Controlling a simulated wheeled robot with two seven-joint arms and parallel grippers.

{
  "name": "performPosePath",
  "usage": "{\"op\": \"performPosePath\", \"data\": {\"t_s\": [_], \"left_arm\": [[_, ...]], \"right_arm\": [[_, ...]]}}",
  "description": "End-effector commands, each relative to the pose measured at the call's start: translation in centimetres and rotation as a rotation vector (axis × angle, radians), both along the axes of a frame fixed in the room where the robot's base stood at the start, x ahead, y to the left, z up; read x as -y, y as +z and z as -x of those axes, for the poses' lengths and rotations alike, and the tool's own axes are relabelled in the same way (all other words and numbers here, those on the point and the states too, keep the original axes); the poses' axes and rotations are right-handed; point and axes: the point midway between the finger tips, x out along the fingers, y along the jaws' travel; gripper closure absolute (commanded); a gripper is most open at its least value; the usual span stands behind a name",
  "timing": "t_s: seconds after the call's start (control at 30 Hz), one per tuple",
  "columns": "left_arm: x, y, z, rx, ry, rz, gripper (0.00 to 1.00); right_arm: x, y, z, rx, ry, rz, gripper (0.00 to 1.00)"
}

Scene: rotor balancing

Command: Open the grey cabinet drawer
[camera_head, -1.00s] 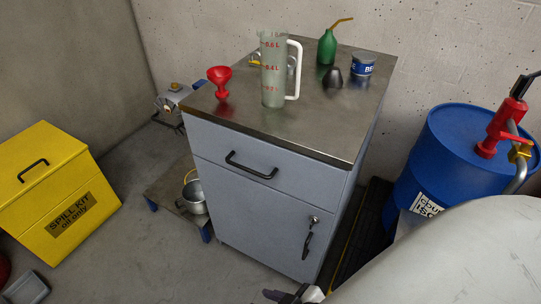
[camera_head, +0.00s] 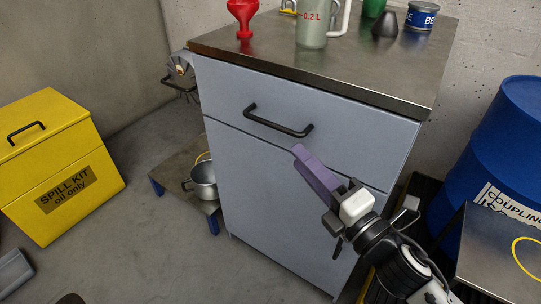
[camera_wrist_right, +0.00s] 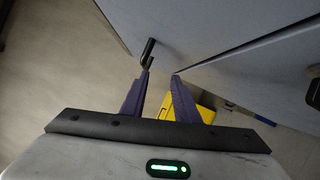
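The grey cabinet (camera_head: 265,195) stands in the middle of the head view. Its top drawer (camera_head: 345,125) is closed, its front flush with the cabinet. The drawer's black bar handle (camera_head: 278,124) is in clear sight. My right gripper (camera_head: 300,152), with purple fingers, is just below the handle's right end and apart from it in the head view. In the right wrist view the fingers (camera_wrist_right: 161,72) are spread with an empty gap. The dark handle (camera_wrist_right: 149,50) shows just beyond the left fingertip; whether they touch is unclear. My left gripper is not in view.
On the cabinet top (camera_head: 270,48) stand a red funnel (camera_head: 243,17), a measuring jug (camera_head: 312,30) and a blue can (camera_head: 421,16). A yellow spill kit box (camera_head: 50,165) is at left, a blue drum (camera_head: 505,150) at right. A pot (camera_head: 203,182) sits beside the cabinet.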

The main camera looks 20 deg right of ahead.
Motion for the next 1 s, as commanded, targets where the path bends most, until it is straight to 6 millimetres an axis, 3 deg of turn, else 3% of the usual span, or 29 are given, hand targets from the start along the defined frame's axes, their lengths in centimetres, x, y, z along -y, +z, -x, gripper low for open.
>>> {"op": "performPosePath", "data": {"t_s": [0.03, 0.1, 0.37, 1.0], "left_arm": [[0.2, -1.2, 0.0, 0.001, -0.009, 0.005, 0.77], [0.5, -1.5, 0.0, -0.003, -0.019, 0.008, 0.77], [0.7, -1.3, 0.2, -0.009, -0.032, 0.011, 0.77], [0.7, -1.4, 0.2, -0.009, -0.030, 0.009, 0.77]], "right_arm": [[-0.2, -0.3, 0.0, 0.057, 0.008, 0.072, 0.72], [-0.5, 0.6, 0.0, 0.116, 0.014, 0.148, 0.72], [-1.1, 2.0, -0.4, 0.189, 0.019, 0.245, 0.72], [-3.8, 3.8, -8.6, 0.185, 0.017, 0.239, 0.72]]}}
